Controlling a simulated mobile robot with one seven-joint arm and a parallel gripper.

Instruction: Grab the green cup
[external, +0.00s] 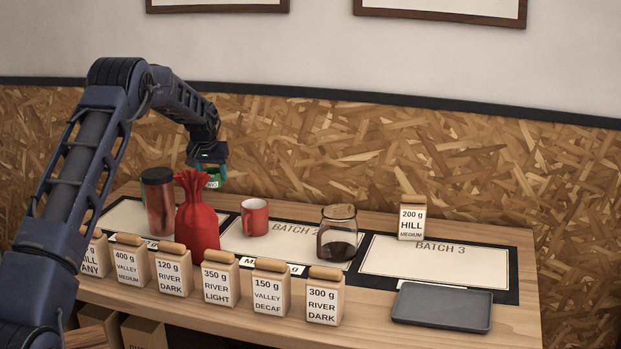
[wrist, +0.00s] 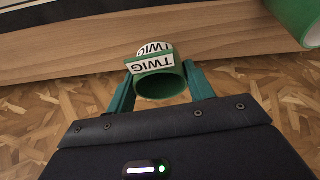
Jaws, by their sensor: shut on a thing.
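A green cup (wrist: 160,86) with white TWIG labels is between the two green fingers of my gripper (wrist: 160,76) in the wrist view. The fingers touch it on both sides, and its round end faces the camera. In the external view my gripper (external: 211,169) is above the back left of the table. A small green part of the cup (external: 216,182) with a white label shows below it. The red tied bag in front hides some of that area.
A red bag (external: 198,220) and a tumbler (external: 158,202) stand close by my gripper. A red mug (external: 254,217), a glass jar (external: 338,232) and a grey tray (external: 442,306) stand further right. Several labelled bags line the front. A large green round thing (wrist: 292,18) shows in the wrist view.

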